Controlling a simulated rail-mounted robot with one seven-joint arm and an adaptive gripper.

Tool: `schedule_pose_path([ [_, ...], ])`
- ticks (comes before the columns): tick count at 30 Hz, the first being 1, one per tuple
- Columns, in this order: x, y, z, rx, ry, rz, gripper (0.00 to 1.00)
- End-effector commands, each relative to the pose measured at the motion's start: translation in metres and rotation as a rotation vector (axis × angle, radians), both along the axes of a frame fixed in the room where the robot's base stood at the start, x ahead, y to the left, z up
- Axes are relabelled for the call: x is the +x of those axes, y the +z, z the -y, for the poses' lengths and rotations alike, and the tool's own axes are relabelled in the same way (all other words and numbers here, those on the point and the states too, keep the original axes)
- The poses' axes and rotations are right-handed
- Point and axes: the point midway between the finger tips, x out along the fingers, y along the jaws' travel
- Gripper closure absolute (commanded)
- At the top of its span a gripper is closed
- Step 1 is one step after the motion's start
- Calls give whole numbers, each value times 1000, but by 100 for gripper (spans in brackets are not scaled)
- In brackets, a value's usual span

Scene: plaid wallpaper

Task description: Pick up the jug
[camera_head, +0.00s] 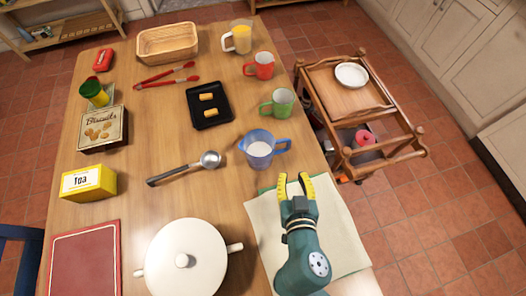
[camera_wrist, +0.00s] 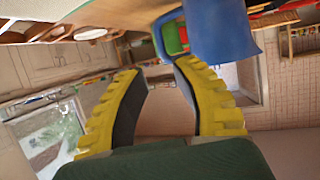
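A blue jug (camera_head: 258,154) with a handle on its right stands upright on the wooden table, right of the ladle. My gripper (camera_head: 294,180) has yellow ridged fingers. It is open and empty, just in front and to the right of the blue jug, apart from it. In the wrist view, inverted, the blue jug (camera_wrist: 222,35) shows at the top, right of the gap between the fingertips (camera_wrist: 160,70).
Green (camera_head: 280,103) and red (camera_head: 260,66) mugs stand behind the jug. A ladle (camera_head: 185,169) and a white lidded pot (camera_head: 187,260) lie left and front-left. A cloth (camera_head: 335,230) lies under my arm. A wooden cart (camera_head: 345,90) stands right of the table.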

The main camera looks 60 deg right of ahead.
Motion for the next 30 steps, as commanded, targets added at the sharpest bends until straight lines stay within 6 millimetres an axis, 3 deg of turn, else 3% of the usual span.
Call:
schedule_pose_path([
  [6,25,-21,45,0,-4,4,72],
  [14,40,-32,71,1,-1,2,72],
  [19,52,-41,97,0,-1,2,72],
  [23,59,-46,108,1,2,2,72],
  [30,60,-46,109,1,4,0,72],
])
